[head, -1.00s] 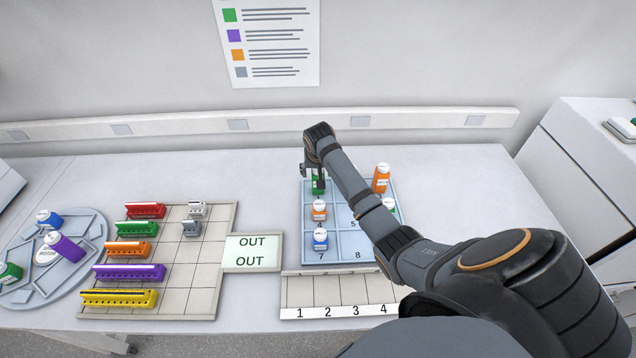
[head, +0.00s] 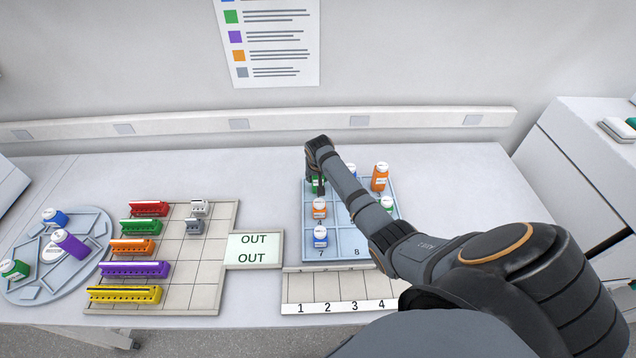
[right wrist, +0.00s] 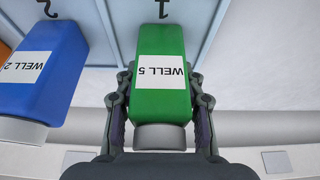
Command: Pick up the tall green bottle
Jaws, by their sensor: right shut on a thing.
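The tall green bottle (right wrist: 160,70) has a white cap and a label reading "WELL 5". It stands in the cell marked 1 of the blue tray (head: 310,258). My right gripper (right wrist: 160,112) is shut on it, with one finger on each side below the cap end. In the head view the bottle (head: 318,187) is mostly hidden by my wrist and fingers. A shorter green bottle (head: 387,204) stands at the tray's right, partly behind my arm. My left gripper is in neither view.
A blue bottle (right wrist: 38,75) stands close beside the held one, in cell 2. A tall orange bottle (head: 380,178), a short orange bottle (head: 319,208) and a short blue one (head: 320,237) share the tray. Coloured racks and a round carousel (head: 88,222) lie left.

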